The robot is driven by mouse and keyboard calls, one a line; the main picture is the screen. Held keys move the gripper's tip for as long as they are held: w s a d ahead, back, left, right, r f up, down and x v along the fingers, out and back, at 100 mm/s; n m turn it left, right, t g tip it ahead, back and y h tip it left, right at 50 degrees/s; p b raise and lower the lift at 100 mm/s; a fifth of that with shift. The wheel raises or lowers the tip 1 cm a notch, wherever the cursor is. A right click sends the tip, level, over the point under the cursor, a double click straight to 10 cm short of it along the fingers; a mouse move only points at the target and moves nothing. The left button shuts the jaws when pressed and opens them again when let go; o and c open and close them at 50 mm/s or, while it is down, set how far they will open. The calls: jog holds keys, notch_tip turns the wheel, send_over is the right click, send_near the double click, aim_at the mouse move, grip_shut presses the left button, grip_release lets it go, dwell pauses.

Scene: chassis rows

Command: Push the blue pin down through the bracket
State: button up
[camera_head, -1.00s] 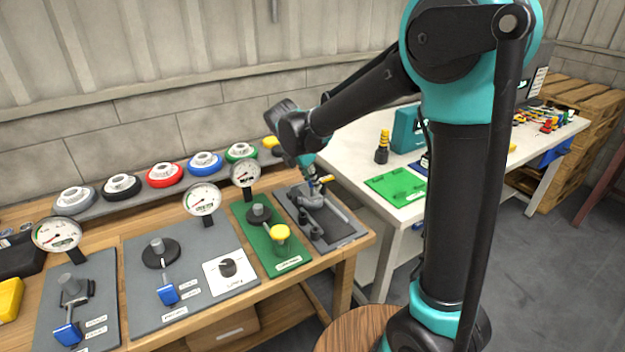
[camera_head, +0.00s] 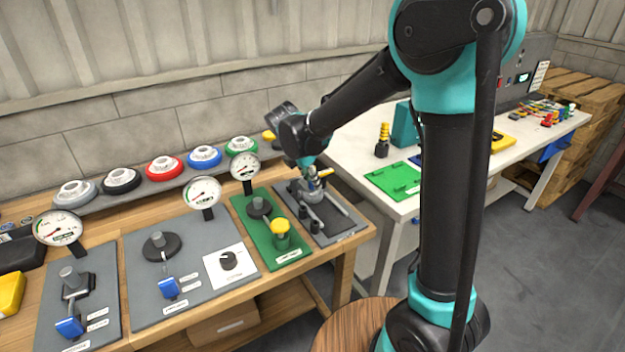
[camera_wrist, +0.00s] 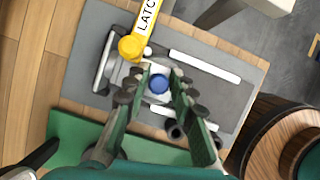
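The blue pin (camera_wrist: 160,84) shows its round top in the wrist view, set in a pale bracket (camera_wrist: 158,70) on a grey board. In the head view, my gripper (camera_head: 312,180) hangs low over the grey board (camera_head: 340,228) at the right end of the wooden bench and hides most of the pin and bracket. In the wrist view, the two fingers of my gripper (camera_wrist: 163,80) stand apart, one on each side of the pin's top. Whether they touch it or how far above it they are is hard to tell.
A yellow lever marked LATCH (camera_wrist: 143,22) lies close by the bracket. Pale bars (camera_wrist: 205,66) lie on the board. A white table (camera_head: 345,155) stands beyond.

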jog(key=shift+o, duration=1.2)
jog(key=shift+r, duration=0.1)
jog(key=v, duration=1.1)
jog(key=shift+r, duration=0.4)
